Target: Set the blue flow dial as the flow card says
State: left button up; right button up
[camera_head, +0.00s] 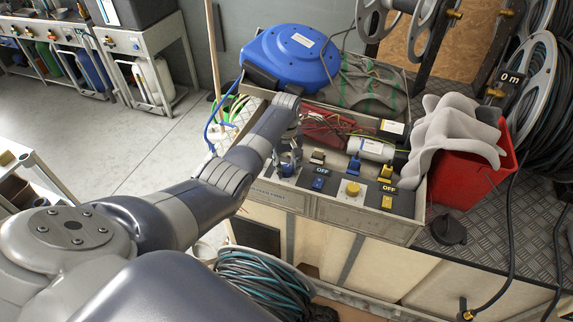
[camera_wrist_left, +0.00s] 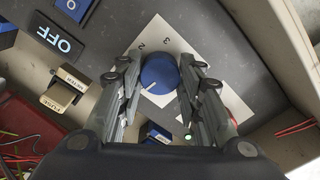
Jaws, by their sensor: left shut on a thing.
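The blue flow dial (camera_wrist_left: 158,74) is a round knob on a white scale plate (camera_wrist_left: 152,32) set in a dark panel. The numbers 2 and 3 show on the plate; the rest is hidden. In the head view the left gripper (camera_head: 288,160) is at the left end of the panel and mostly hides the dial. A small white card (camera_head: 393,127) lies behind the panel, its text unreadable. My right gripper is not in view.
Beside the dial are a blue switch (camera_head: 318,184), a yellow knob (camera_head: 352,189) and a yellow switch (camera_head: 387,202), with OFF labels. A red bucket (camera_head: 474,177) with grey cloth stands at the right. A blue hose reel (camera_head: 293,56) stands behind.

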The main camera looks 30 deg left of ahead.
pick_arm(q)
jog(key=m+p, duration=0.1)
jog(key=m, duration=0.3)
jog(key=shift+p, duration=0.3)
jog(key=m+p, duration=0.1)
jog(key=m, duration=0.3)
jog(key=shift+m, duration=0.4)
jog(key=m, duration=0.4)
jog(key=shift+m, duration=0.3)
jog(key=m, duration=1.1)
jog(key=m+b, duration=0.1)
jog(key=m, duration=0.3)
jog(key=m+b, duration=0.1)
jog(key=m, duration=0.4)
jog(key=shift+m, duration=0.4)
jog(key=m+b, duration=0.1)
jog(key=m, duration=0.3)
jog(key=shift+b, duration=0.3)
